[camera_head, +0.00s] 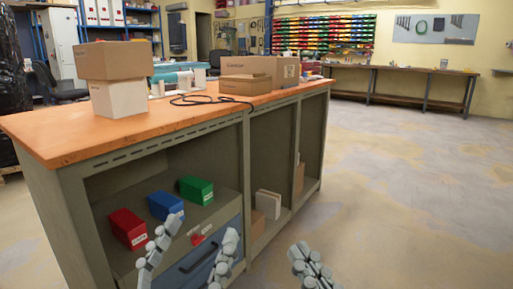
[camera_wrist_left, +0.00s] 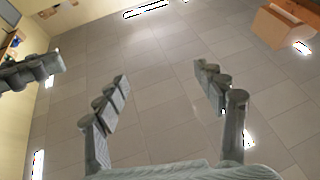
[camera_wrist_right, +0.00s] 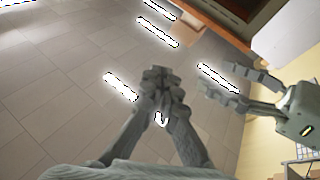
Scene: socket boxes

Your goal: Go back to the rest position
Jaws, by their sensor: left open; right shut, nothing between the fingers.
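My left gripper (camera_head: 203,228) is open and empty in front of the workbench's lower shelf. Its spread fingers also show in the left wrist view (camera_wrist_left: 162,80), with only floor between them. My right gripper (camera_head: 308,262) is shut and empty, to the right of the left one. Its closed fingertips also show in the right wrist view (camera_wrist_right: 160,80). A red box (camera_head: 127,228), a blue box (camera_head: 165,205) and a green box (camera_head: 196,190) stand in a row on the shelf. The left gripper's fingers overlap the shelf's front edge in the picture; contact cannot be told.
The orange workbench top (camera_head: 110,135) carries a brown carton (camera_head: 113,60) on a white box (camera_head: 119,98), another carton (camera_head: 261,68) and a black cable (camera_head: 205,99). A blue drawer (camera_head: 200,262) sits below the shelf. The floor (camera_head: 400,170) to the right is clear.

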